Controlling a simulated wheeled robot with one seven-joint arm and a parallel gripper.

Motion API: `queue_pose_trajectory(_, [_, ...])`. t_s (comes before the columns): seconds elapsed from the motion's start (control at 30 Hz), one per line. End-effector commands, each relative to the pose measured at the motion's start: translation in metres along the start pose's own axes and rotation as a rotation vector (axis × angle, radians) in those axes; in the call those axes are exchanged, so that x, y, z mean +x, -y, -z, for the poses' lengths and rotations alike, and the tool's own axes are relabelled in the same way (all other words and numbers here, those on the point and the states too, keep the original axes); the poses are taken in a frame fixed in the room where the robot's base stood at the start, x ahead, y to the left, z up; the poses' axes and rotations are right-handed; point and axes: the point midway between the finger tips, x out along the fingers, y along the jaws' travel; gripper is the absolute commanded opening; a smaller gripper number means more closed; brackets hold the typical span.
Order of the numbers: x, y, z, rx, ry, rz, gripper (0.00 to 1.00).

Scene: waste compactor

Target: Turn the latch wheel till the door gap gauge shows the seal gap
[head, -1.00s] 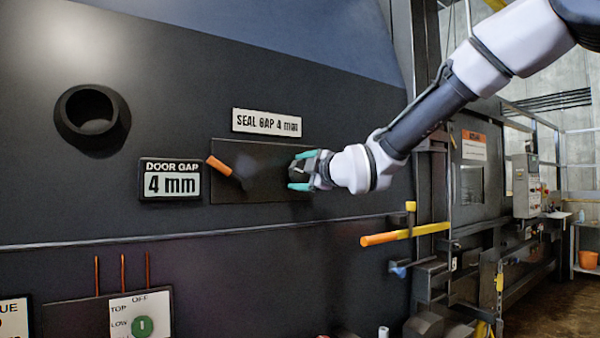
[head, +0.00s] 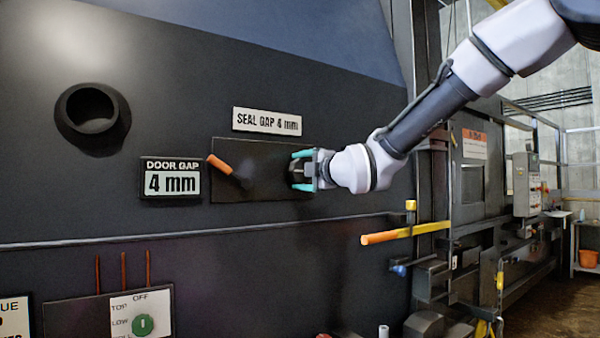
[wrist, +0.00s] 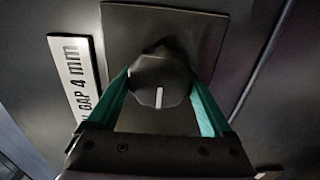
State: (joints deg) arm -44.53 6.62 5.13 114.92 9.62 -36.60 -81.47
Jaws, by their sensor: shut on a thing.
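The latch wheel is a dark knob with a white mark, seen in the wrist view (wrist: 160,80) and, small and partly covered, in the head view (head: 297,172). My gripper (head: 301,171) has its teal fingers on either side of the wheel and is shut on it. The door gap gauge (head: 172,181) reads 4 mm. The sign above (head: 267,121) says SEAL GAP 4 mm, so gauge and sign show the same number. The sign also shows at the left in the wrist view (wrist: 77,85).
An orange-handled lever (head: 220,164) is on the same dark plate (head: 262,190), left of the wheel. A round black port (head: 92,118) juts out at upper left. A yellow and orange bar (head: 400,234) sticks out below my arm. A green knob panel (head: 143,326) is at lower left.

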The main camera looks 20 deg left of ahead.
Motion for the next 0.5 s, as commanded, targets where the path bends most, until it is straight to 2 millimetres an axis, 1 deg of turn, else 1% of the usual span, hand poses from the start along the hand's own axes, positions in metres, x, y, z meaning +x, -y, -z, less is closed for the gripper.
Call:
queue_pose_trajectory(0.07, [-0.0001, 0.0014, 0.0005, 0.001, -0.001, 0.003, 0.29])
queue_pose_trajectory(0.1, [-0.0001, 0.0014, 0.0005, 0.001, -0.001, 0.003, 0.92])
queue_pose_trajectory(0.13, [-0.0001, 0.0014, 0.0005, 0.001, -0.001, 0.003, 1.0])
queue_pose_trajectory(0.37, [-0.0004, 0.0007, 0.0003, 0.001, 0.0, 0.001, 1.0])
queue_pose_trajectory(0.5, [-0.0099, -0.0001, 0.0001, 0.001, 0.0, 0.001, 1.0])
